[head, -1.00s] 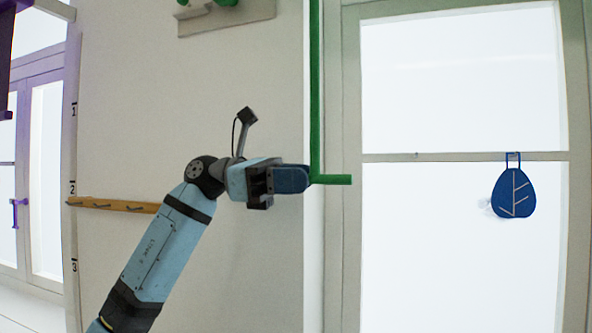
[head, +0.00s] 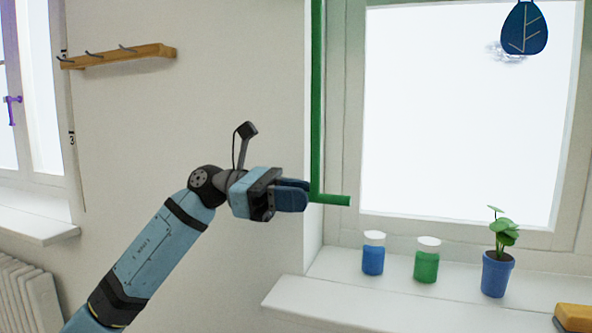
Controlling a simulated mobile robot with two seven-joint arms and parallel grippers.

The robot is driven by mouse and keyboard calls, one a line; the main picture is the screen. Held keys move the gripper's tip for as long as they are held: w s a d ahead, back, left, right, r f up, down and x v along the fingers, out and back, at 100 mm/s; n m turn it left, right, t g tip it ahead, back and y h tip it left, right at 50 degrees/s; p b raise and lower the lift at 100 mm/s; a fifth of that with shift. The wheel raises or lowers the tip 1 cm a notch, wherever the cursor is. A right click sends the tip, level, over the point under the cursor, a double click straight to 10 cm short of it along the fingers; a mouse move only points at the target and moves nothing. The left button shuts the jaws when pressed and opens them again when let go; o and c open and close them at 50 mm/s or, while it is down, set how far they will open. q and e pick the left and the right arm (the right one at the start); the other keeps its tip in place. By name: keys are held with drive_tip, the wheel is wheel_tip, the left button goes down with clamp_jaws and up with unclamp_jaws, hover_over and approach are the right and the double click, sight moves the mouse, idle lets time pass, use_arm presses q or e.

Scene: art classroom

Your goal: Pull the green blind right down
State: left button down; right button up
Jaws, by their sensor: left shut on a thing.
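A green L-shaped rod (head: 316,110) runs down from the top edge of the head view, along the left side of the window, and ends in a short handle (head: 335,200) pointing right. My left gripper (head: 300,196) is shut at the rod's lower end, just left of the handle's bend; its blue fingers hide the exact contact. The rod hangs upright, its lower end near the level of the window's bottom frame. The blind itself and the rod's upper end are out of view. My right gripper is not in view.
The windowsill (head: 290,293) below holds a blue jar (head: 373,258), a green jar (head: 426,266), a potted plant (head: 497,272) and a yellow-orange block (head: 575,317). A blue leaf ornament (head: 525,28) hangs at the window. A wooden hook rail (head: 125,55) is on the left wall.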

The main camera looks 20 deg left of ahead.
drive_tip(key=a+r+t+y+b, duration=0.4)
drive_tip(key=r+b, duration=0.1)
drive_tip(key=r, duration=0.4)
use_arm(q)
wheel_tip(320, 180, down, 19)
drive_tip(key=b, duration=0.5)
drive_tip(key=shift+f, duration=0.2)
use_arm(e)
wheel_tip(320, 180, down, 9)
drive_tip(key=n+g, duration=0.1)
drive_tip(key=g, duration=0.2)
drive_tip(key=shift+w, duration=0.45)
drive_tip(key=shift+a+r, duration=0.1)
use_arm(q)
drive_tip(key=c, duration=1.1)
unclamp_jaws()
drive_tip(key=shift+d, duration=0.1)
drive_tip(key=shift+r, duration=0.1)
drive_tip(key=a+p, duration=0.2)
drive_tip(key=a, duration=1.2)
drive_tip(key=shift+w+p, duration=0.2)
drive_tip(key=shift+p, duration=0.15)
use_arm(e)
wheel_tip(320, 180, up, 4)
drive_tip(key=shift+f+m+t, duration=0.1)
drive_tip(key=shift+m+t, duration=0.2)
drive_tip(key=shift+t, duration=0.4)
